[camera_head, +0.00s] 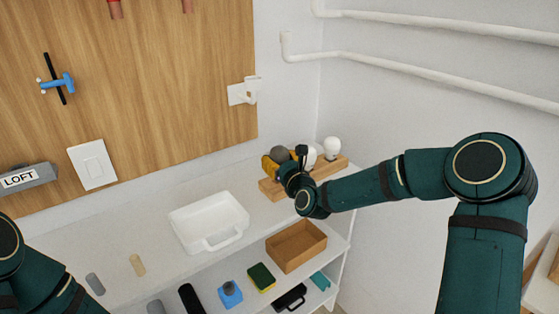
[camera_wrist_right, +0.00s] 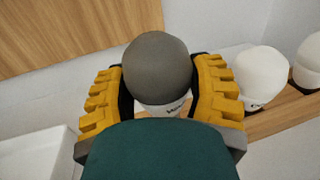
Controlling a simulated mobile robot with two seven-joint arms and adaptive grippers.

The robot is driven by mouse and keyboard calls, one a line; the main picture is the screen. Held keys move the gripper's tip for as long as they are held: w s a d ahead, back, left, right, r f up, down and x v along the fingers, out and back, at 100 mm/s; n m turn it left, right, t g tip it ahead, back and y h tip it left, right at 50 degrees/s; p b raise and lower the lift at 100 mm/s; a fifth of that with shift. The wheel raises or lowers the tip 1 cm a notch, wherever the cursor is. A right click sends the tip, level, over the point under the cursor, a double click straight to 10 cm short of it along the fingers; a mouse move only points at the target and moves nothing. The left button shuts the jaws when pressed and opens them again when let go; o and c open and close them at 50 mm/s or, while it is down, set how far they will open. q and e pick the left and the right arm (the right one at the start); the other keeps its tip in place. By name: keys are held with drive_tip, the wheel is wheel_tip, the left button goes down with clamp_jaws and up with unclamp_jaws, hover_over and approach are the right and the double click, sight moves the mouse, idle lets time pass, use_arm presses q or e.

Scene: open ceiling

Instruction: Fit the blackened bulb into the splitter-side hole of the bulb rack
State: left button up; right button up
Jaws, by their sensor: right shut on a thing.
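The blackened bulb (camera_head: 280,154) has a dark grey globe. In the wrist view the bulb (camera_wrist_right: 157,66) sits between the yellow finger pads of my right gripper (camera_wrist_right: 160,92), which is shut on it; its white neck with dark lettering shows below the globe. In the head view my right gripper (camera_head: 284,166) is at the left end of the wooden bulb rack (camera_head: 272,190). The rack (camera_wrist_right: 286,118) runs off to the right in the wrist view. The bulb's lower end and the hole are hidden, so I cannot tell whether it is seated. My left gripper is out of view.
Two white bulbs (camera_wrist_right: 261,76) (camera_wrist_right: 311,58) stand in the rack to the right. A white tray (camera_head: 208,222) lies left of the rack. A white fitting (camera_head: 243,92) is on the wall behind.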

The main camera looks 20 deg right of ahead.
drive_tip(key=shift+f, duration=1.8)
drive_tip(key=o, duration=1.2)
drive_tip(key=shift+o, duration=0.2)
drive_tip(key=s+d, duration=0.1)
drive_tip(key=s, duration=1.1)
drive_tip(key=shift+d, duration=0.3)
